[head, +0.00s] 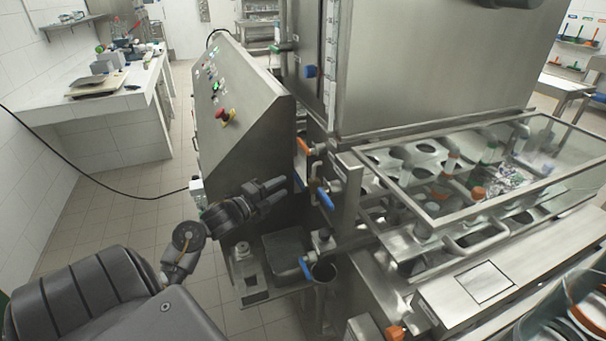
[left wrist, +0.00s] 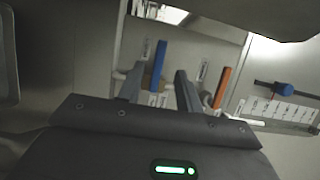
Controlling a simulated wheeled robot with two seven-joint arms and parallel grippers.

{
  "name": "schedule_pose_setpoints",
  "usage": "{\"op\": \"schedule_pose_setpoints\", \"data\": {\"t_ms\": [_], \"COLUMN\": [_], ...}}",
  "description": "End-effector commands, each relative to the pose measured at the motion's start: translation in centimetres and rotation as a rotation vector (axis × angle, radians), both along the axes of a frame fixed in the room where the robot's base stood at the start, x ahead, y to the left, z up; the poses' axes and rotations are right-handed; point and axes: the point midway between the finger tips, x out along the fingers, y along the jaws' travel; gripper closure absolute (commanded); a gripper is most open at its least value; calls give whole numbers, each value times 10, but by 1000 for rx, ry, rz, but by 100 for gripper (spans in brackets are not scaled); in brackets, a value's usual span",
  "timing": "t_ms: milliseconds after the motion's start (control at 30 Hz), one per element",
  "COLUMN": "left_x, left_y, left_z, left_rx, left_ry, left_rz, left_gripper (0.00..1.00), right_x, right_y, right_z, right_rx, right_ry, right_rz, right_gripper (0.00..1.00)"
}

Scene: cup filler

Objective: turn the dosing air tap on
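Several small taps sit on the side of the steel machine. In the head view these are an orange-handled tap (head: 304,146), a blue-handled tap (head: 325,198) and a lower blue-handled tap (head: 306,268). I cannot tell from labels which is the dosing air tap. My left gripper (head: 284,190) is open and empty, left of the upper blue handle and below the orange one. In the left wrist view, a blue handle (left wrist: 159,65) shows between the finger directions, beyond the fingertips (left wrist: 157,85). An orange handle (left wrist: 222,88) is right of the right finger. My right gripper is out of view.
A sloping control panel (head: 228,95) with a red emergency button (head: 221,113) stands behind my left gripper. A clear-topped conveyor (head: 470,185) is at right. A blue knob (left wrist: 283,90) is at right in the wrist view.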

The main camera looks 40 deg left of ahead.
Motion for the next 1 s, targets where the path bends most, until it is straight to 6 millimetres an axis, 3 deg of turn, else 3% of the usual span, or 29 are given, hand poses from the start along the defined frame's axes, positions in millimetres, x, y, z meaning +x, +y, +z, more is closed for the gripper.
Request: {"op": "schedule_pose_setpoints", "data": {"t_ms": [200,433,867,1000], "left_x": [44,78,90,90], "left_y": [-4,-8,-10,-9], "left_z": [5,3,1,1], "left_rx": [-4,-2,1,1], "left_ry": [-2,0,1,1], "left_rz": [-1,-2,-4,-4], "left_gripper": [65,65,65,79], "right_x": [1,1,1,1], "right_y": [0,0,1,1], "right_z": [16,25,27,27], "right_rx": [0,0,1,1], "right_ry": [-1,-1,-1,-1], "right_rz": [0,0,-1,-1], "right_gripper": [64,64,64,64]}}
